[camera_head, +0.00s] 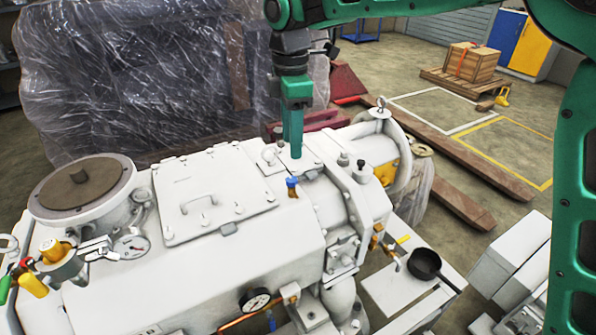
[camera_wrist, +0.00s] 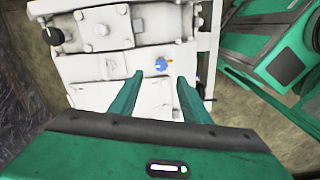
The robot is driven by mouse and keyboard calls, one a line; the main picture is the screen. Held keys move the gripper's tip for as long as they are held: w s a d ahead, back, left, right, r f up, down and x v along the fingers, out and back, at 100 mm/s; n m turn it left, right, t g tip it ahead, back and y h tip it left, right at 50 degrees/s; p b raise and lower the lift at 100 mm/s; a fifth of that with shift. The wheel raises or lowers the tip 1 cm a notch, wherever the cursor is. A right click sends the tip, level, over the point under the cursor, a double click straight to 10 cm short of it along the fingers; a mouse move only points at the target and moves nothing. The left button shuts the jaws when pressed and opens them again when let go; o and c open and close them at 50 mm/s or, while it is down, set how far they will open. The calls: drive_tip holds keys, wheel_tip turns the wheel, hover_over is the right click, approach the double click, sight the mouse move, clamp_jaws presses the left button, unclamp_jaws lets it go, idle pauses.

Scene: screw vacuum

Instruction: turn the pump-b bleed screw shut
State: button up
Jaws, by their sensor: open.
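A small blue-headed screw with an orange-brown part below it (camera_head: 292,187) stands on the white pump body (camera_head: 240,262), near the right end of its top. In the wrist view the blue head (camera_wrist: 160,62) lies just beyond and between my two fingertips. I cannot read a label that names it pump-b. My gripper (camera_head: 291,149) points down with green fingers, above and behind the screw in the head view. In the wrist view my gripper (camera_wrist: 159,77) is open, with nothing between its fingers. Whether the fingers touch anything cannot be told.
A lifting eye (camera_head: 381,103) and a black knob (camera_head: 361,164) rise right of the screw. A hatch with a handle (camera_head: 200,200) and a round port (camera_head: 85,190) lie left. Plastic-wrapped equipment (camera_head: 150,75) stands behind.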

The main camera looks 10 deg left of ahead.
sight(293, 178)
wheel_tip(293, 178, down, 10)
drive_tip(key=shift+r, duration=0.2)
drive_tip(key=shift+c, duration=0.3)
